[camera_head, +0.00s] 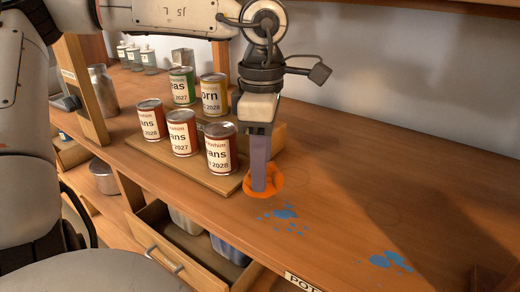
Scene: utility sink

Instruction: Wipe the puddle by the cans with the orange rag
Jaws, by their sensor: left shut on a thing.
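My left gripper (262,180) comes down from above to the right of the cans, its fingers shut on the orange rag (262,187). The rag is bunched around the fingertips at the counter top. One blue puddle of splotches and drops (281,214) lies just in front of and to the right of the rag, near the cans. A second blue puddle (388,260) lies farther right, near the front edge. Several labelled cans (221,147) stand on a stepped wooden stand (215,182) left of the gripper. My right gripper is not in view.
The wooden counter (350,180) is clear to the right, apart from the puddles and faint rings. Below its front edge an open drawer (190,262) holds bins. A wooden post (82,85), a metal bottle (103,88) and small bottles (137,56) stand at the left.

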